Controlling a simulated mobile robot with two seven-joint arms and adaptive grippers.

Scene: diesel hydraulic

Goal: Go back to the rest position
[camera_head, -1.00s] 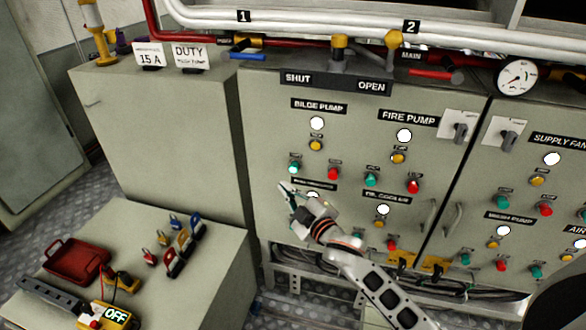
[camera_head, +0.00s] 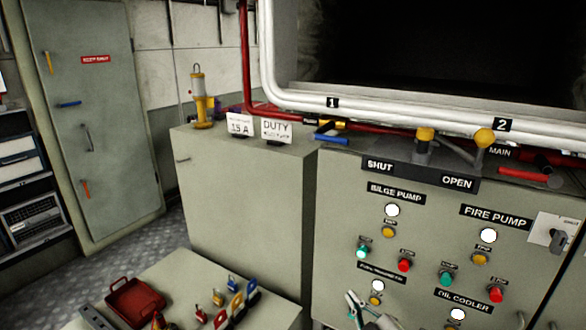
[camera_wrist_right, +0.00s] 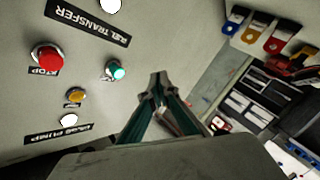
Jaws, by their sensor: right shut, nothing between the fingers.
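My right gripper (camera_head: 354,302) shows at the bottom of the head view, in front of the grey control panel, left of the lower amber lamp. In the right wrist view its fingers (camera_wrist_right: 157,85) are together with nothing between them. They are apart from the bilge pump's lit green button (camera_wrist_right: 117,72) and red stop button (camera_wrist_right: 47,57). In the head view that green button (camera_head: 362,252) and red button (camera_head: 404,265) sit under the BILGE PUMP label (camera_head: 396,194). My left gripper is in no view.
A grey cabinet (camera_head: 245,200) stands left of the panel. A bench at the bottom left holds a red tray (camera_head: 135,301) and several coloured padlocks (camera_head: 237,301). White pipes (camera_head: 400,107) run above the panel. Open floor (camera_head: 110,262) lies before the grey door (camera_head: 95,130).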

